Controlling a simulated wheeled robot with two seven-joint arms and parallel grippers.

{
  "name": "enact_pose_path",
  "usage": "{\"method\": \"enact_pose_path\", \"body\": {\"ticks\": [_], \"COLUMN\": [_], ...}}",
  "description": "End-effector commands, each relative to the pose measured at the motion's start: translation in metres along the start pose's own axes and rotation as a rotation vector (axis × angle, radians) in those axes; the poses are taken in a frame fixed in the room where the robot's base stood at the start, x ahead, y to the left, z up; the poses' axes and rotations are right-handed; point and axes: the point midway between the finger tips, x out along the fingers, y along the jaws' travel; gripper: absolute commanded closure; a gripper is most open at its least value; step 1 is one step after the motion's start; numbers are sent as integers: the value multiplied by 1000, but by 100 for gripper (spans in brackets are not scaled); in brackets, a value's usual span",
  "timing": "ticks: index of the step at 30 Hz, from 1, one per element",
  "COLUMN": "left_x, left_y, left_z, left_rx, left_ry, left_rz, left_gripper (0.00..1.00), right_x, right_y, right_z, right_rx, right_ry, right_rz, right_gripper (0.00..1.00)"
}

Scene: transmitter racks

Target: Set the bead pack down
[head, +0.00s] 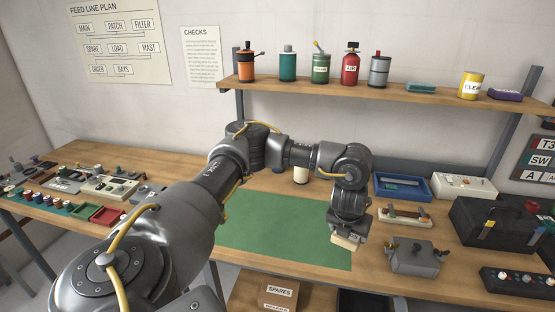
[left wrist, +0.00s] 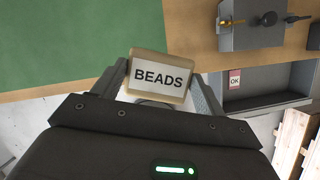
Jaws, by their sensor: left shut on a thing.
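The bead pack (left wrist: 160,76) is a tan block with a white label reading BEADS. My left gripper (left wrist: 160,85) is shut on it, with one finger at each side. In the head view the pack (head: 346,241) shows as a small pale block below my left gripper (head: 348,228), over the front right part of the green mat (head: 260,225). In the left wrist view the pack appears over the table's front edge beside the mat. I cannot tell how high it is above the table. My right gripper is not in view.
A grey metal box (head: 413,258) with knobs stands just right of the pack. A white cylinder (head: 301,174) stands at the mat's back. The mat's left part is clear.

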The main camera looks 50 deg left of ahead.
Motion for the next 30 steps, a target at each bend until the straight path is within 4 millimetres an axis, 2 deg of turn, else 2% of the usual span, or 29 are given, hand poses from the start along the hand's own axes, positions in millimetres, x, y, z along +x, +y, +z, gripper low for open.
{"method": "enact_pose_path", "body": {"ticks": [8,11,21,25,30], "left_x": [0,8,62,91,110], "left_y": [4,14,89,104,118], "left_z": [3,5,24,22,24], "left_rx": [49,43,38,41,45], "left_ry": [1,4,8,8,4], "left_rz": [-20,-18,-15,-18,-19], "left_gripper": [52,52,52,52,52], "right_x": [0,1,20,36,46], "right_y": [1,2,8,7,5], "right_z": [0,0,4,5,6], "right_rx": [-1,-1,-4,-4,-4], "right_ry": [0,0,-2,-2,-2], "right_rz": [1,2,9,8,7], "right_gripper": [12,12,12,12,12]}}
